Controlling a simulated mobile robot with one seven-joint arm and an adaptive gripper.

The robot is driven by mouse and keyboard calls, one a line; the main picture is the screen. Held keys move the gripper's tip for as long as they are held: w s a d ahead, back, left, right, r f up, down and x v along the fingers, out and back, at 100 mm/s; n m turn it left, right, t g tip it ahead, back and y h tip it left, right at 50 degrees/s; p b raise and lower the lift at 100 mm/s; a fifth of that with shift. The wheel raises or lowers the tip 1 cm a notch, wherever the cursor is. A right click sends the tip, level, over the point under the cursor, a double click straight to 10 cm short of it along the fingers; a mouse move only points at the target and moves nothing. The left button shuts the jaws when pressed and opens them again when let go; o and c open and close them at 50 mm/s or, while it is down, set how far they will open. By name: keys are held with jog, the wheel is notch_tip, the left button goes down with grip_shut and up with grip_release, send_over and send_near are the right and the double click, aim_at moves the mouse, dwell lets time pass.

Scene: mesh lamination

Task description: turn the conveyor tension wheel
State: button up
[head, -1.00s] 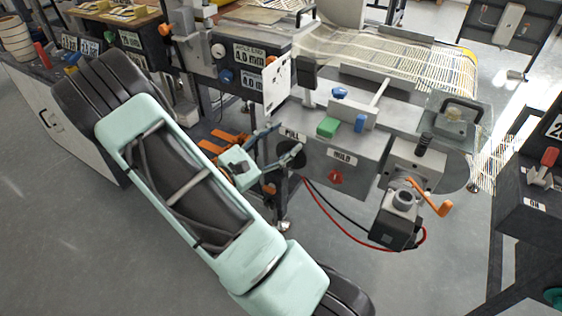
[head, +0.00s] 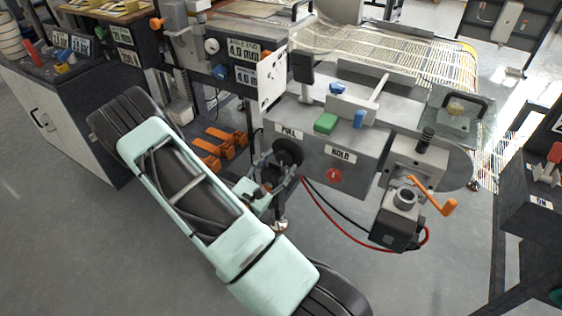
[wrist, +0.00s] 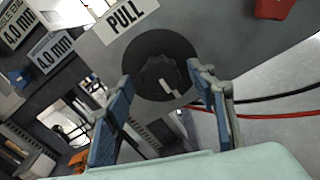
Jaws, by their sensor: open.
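A round black wheel (head: 289,151) with a dark ribbed hub and a pale mark sits on the grey machine's front, below the "PULL" label. In the wrist view the wheel (wrist: 165,66) lies straight ahead between my fingers. My gripper (head: 273,169) is open and empty, just in front of the wheel and slightly low of it. In the wrist view my gripper (wrist: 162,76) has one blue-grey finger on each side of the hub, with their tips overlapping the wheel's lower part. I cannot tell whether they touch it.
A red knob (head: 334,176) under the "HOLD" label is to the right. An orange crank (head: 436,199) and a motor unit (head: 393,224) with red and black cables stand further right. Orange brackets (head: 225,143) are at the left. Open grey floor (head: 60,230) lies at the left.

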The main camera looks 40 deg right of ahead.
jog(key=shift+x, duration=0.9)
jog(key=shift+c, duration=0.4)
jog(key=c, duration=1.1)
jog(key=shift+n, duration=0.3)
